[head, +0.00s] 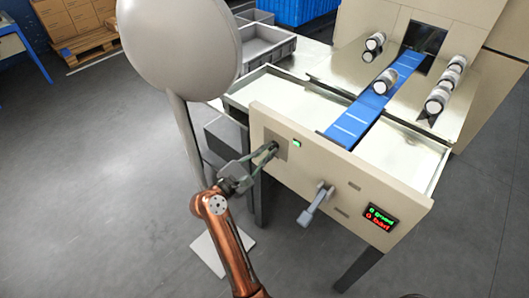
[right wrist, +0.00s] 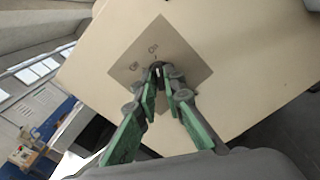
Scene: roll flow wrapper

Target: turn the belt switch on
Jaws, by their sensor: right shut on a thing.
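The belt switch (right wrist: 157,67) is a small dark knob on a grey square plate, with small markings beside it, in the right wrist view. In the head view its grey plate (head: 281,140) is on the left part of the beige front panel (head: 345,183). My right gripper (head: 270,149) reaches the plate from the front left. In the right wrist view its green-padded fingers (right wrist: 163,76) are shut on the knob, whose sides they cover. The knob's exact angle is hard to tell. A small green light (head: 297,143) shows right of the plate. My left gripper is not in view.
A grey lever (head: 314,205) sticks out of the panel, left of a display (head: 381,217) with green and red text. A blue belt (head: 366,117) runs behind the panel, with several rolls beside it. A large pale disc (head: 180,45) stands on a post at left.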

